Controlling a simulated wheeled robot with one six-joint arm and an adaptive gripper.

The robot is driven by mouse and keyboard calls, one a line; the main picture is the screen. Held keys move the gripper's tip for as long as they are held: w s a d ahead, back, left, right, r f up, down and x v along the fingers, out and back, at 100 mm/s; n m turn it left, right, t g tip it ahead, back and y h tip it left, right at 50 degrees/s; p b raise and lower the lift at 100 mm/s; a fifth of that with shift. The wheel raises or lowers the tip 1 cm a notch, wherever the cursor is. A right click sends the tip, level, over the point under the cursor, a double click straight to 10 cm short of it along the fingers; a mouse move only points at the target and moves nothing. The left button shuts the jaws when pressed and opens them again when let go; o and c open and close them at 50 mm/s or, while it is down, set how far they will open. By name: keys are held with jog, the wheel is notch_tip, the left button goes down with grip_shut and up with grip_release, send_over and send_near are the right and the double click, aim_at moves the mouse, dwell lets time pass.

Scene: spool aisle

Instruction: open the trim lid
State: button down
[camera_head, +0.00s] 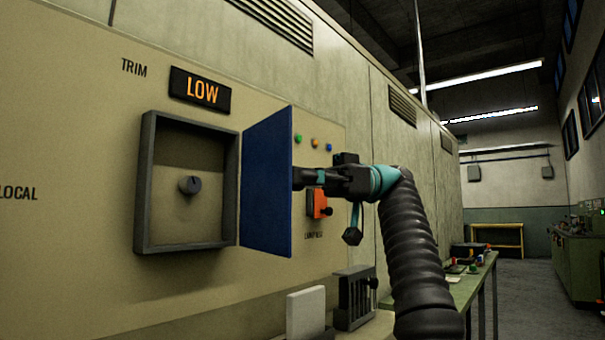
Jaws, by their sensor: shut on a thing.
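The trim lid (266,185) is a blue panel hinged at the right side of a grey box frame (147,190). It stands swung well out from the wall, with the box open. Inside the box a small dark knob (190,185) is in plain view. My gripper (299,178) is shut at the lid's right-hand side; the exact part it grips is too small to tell. Above the box a dark display (200,90) reads LOW in orange, beside the word TRIM.
Just behind my gripper is an orange-red switch (318,203) on the panel, with small coloured lamps (314,143) above. Below stand a white block (305,312) and a dark slotted rack (355,298). A green bench (470,282) with small items runs to the right. The aisle floor (522,300) looks clear.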

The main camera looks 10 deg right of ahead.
jog(key=shift+f, duration=0.35)
jog(key=c, duration=1)
grip_release()
jog(key=shift+w+d, duration=0.1)
jog(key=shift+w, duration=0.05)
jog(key=shift+o, duration=0.4)
jog(key=shift+r, duration=0.1)
jog(key=shift+r, duration=0.1)
